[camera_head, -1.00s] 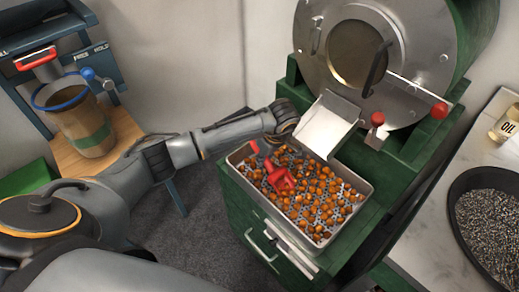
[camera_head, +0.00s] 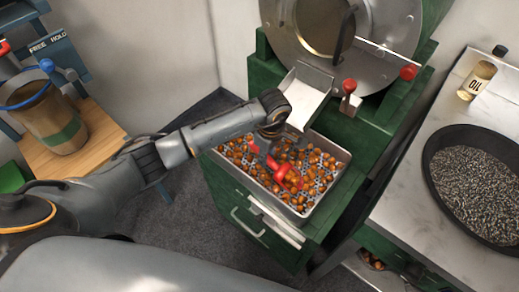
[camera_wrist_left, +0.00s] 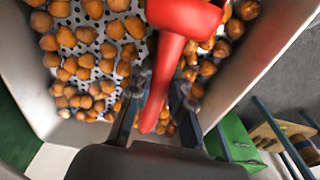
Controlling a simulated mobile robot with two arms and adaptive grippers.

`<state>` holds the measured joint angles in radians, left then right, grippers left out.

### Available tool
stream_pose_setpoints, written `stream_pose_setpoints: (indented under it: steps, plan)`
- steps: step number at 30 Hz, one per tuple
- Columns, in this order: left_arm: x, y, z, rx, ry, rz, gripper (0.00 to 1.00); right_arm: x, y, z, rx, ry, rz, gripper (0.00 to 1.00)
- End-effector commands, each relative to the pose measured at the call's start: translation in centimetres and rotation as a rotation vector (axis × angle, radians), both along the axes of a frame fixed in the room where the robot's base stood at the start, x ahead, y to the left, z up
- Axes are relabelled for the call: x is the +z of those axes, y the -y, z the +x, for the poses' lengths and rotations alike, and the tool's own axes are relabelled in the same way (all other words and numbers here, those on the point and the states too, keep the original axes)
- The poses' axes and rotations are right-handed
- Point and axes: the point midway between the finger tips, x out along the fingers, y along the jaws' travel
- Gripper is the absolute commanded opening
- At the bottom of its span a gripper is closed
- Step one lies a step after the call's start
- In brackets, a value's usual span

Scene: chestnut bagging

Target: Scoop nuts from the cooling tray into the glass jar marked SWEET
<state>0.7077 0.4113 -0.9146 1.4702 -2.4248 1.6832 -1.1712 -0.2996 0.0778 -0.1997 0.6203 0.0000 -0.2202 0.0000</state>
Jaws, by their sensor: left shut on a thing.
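The cooling tray (camera_head: 258,193) is a perforated metal pan full of brown nuts (camera_head: 310,165), on a green cabinet in the head view. A red scoop (camera_head: 291,178) is in the tray among the nuts. My left gripper (camera_head: 267,143) is over the tray, shut on the scoop's handle. The wrist view shows the red handle (camera_wrist_left: 160,85) between the fingers, with nuts (camera_wrist_left: 85,65) behind. The scoop's load is hard to see. My right gripper is out of view. I see no jar with a readable SWEET mark.
A metal chute (camera_head: 306,92) and roaster drum (camera_head: 325,25) stand just behind the tray. A brown blue-rimmed container (camera_head: 58,125) stands on a wooden stand at left. At right are an oil bottle (camera_head: 478,80) and a black pan (camera_head: 429,165) on a counter.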

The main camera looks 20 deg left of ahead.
Motion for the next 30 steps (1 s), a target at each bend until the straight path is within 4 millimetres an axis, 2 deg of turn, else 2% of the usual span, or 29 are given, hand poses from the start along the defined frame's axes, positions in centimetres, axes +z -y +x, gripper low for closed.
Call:
stream_pose_setpoints:
  steps: [6,21,30]
  plan:
    - [1.4,-0.1,0.1,0.003,-0.072,-0.207,0.0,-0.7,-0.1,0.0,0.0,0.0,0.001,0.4]
    - [5.9,-1.9,0.8,0.001,-0.092,-0.261,0.0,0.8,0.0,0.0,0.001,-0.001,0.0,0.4]
    - [6.9,-2.4,0.9,0.001,-0.099,-0.277,0.0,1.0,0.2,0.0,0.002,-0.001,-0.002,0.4]
